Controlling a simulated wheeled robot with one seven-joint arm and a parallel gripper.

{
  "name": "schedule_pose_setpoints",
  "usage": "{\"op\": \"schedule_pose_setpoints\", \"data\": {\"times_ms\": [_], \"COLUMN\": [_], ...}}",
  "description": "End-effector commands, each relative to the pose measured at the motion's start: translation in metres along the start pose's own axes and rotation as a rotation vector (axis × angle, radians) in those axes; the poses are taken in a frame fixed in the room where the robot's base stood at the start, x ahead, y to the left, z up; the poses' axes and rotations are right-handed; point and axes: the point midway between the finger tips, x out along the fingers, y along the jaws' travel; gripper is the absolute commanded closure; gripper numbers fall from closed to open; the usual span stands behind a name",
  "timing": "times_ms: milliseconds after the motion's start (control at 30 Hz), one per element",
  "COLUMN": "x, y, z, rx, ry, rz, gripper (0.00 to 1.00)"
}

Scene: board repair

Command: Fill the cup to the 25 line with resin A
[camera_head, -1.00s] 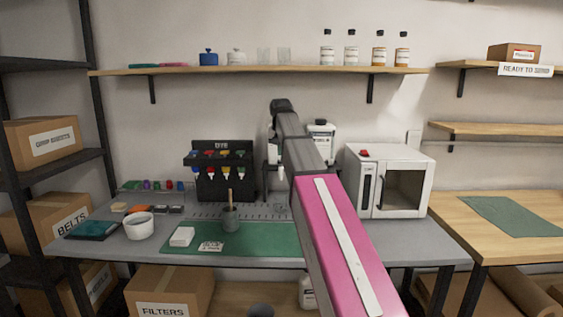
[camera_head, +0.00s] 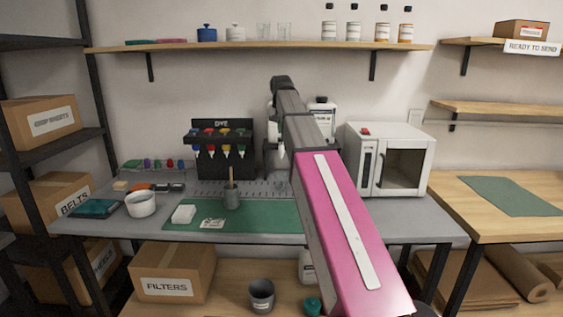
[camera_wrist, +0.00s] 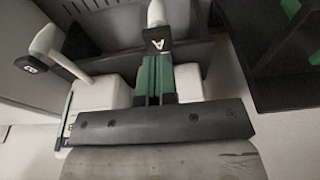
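In the wrist view a pump top marked A (camera_wrist: 157,42) rises from a white bottle (camera_wrist: 188,82). My gripper (camera_wrist: 156,62) has green fingers that look closed together, with their tips right by this pump top; I cannot tell whether they touch it. In the head view my arm hides the gripper and most of the pump station; a white spout (camera_head: 281,152) shows left of the arm. A faint clear shape (camera_head: 281,187) stands below the spout, perhaps a cup; its fill line and contents cannot be read.
A second pump (camera_wrist: 38,55) stands left in the wrist view. A white oven (camera_head: 390,158) stands right. Clear glasses (camera_head: 264,31) are shelved.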

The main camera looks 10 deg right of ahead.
Motion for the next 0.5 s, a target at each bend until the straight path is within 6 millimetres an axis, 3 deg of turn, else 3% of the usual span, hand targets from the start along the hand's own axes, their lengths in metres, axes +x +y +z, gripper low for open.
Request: {"op": "schedule_pose_setpoints", "data": {"times_ms": [500], "x": [0.0098], "y": [0.0], "z": [0.0021], "rx": [0.0], "ry": [-0.001], "rz": [0.0], "gripper": [1.0]}}
